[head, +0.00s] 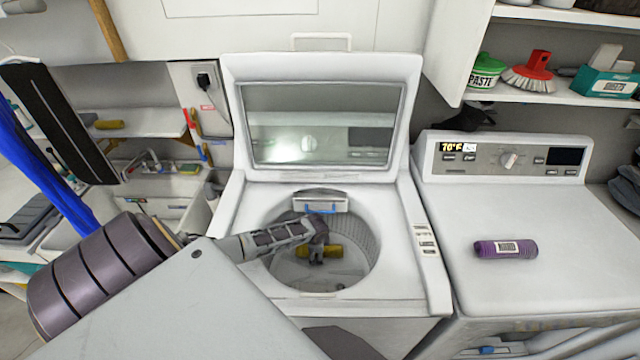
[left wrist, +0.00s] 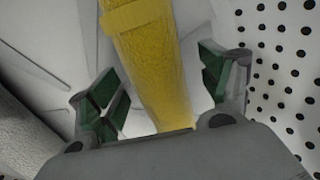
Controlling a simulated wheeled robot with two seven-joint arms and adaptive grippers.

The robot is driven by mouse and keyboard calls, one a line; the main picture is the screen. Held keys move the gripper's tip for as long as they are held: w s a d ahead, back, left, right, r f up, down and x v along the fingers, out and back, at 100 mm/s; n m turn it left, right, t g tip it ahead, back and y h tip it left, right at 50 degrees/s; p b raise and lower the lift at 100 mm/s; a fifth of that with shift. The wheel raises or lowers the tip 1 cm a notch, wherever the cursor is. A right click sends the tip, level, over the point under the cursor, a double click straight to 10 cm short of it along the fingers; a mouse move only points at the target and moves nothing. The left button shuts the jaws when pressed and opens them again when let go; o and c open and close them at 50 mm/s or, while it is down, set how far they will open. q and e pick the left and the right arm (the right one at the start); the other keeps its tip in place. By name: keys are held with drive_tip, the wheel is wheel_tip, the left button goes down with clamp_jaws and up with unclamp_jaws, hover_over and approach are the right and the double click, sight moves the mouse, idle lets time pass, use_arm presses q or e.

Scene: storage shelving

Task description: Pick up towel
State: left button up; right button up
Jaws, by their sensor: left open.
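A yellow rolled towel (head: 335,251) with a band lies inside the open drum of the top-loading washer (head: 433,285). My left gripper (head: 318,256) reaches down into the drum and hides part of the towel. In the left wrist view the towel (left wrist: 150,50) runs between the two green-padded fingers of the gripper (left wrist: 162,92). The fingers are apart, with a gap on each side of the towel. My right gripper is in neither view.
The raised washer lid (head: 320,72) stands behind the drum opening. A purple rolled towel (head: 505,249) lies on the dryer (head: 560,275) to the right. Another yellow roll (head: 109,124) sits on a shelf at left. The drum wall (left wrist: 285,60) is close beside the gripper.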

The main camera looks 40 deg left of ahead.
use_arm(q)
drive_tip(key=shift+c, duration=0.3)
drive_tip(key=c, duration=1.2)
drive_tip(key=shift+r, duration=0.15)
drive_tip(key=shift+r, duration=0.35)
drive_tip(key=s+d, duration=0.1)
drive_tip(key=s+d+r, duration=0.1)
drive_tip(key=s, duration=0.1)
drive_tip(key=shift+d, duration=0.3)
wheel_tip(320, 180, up, 13)
drive_tip(key=shift+r, duration=0.1)
